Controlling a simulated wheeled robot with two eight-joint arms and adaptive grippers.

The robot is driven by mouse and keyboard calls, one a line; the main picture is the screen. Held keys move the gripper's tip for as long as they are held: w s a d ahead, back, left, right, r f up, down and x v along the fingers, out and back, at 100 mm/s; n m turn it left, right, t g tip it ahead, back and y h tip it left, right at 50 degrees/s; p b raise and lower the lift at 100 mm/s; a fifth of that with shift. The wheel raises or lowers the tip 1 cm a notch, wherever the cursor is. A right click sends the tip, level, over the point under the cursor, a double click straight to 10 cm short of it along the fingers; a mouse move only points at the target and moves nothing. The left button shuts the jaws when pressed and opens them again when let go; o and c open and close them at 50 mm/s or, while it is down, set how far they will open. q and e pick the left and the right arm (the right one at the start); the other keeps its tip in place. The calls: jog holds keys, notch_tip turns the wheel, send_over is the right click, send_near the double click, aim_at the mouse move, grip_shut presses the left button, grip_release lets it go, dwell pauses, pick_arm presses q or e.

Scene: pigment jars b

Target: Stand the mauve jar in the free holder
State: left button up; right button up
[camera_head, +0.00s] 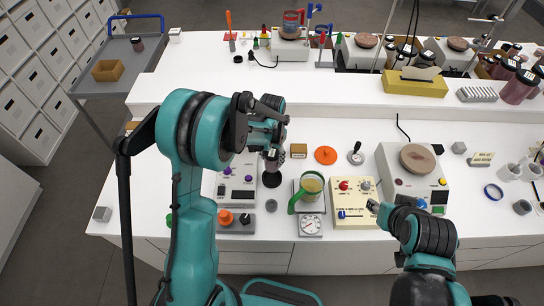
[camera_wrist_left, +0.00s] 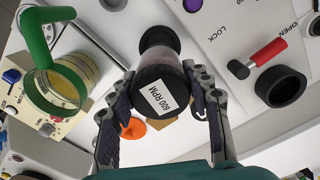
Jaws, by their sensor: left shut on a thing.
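A jar with a black lid labelled "600 RPM" (camera_wrist_left: 160,94) is between the fingers of my left gripper (camera_wrist_left: 158,100), which is shut on it. Its dark mauve body shows partly past the lid. Beyond its lower end is a round black holder-like part (camera_wrist_left: 158,38); I cannot tell whether the jar is seated in it or just above. In the head view my left gripper (camera_head: 272,152) is over this black base (camera_head: 272,179), beside a grey device with purple knobs. My right gripper (camera_head: 374,206) is by the cream box, its fingers too small to judge.
A green-handled beaker (camera_head: 311,187) stands close right of the left gripper. A cream control box (camera_head: 354,212) and a hotplate device (camera_head: 396,165) are farther right. Another mauve jar (camera_head: 137,44) is on the grey cart, and several stand at the far right (camera_head: 518,88).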

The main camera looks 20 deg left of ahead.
aim_at(272, 166)
pick_arm(q)
jog(key=shift+b, duration=0.3)
notch_tip(272, 166, down, 6)
jog(key=b, duration=0.5)
jog(key=shift+r, duration=0.1)
jog(key=shift+b, duration=0.55)
dwell(1.5)
jog(key=shift+f+b, duration=1.55)
jog(key=shift+f, duration=0.05)
jog(key=o, duration=1.6)
jog(key=shift+r, duration=0.1)
jog(key=shift+o, duration=0.3)
notch_tip(272, 166, up, 12)
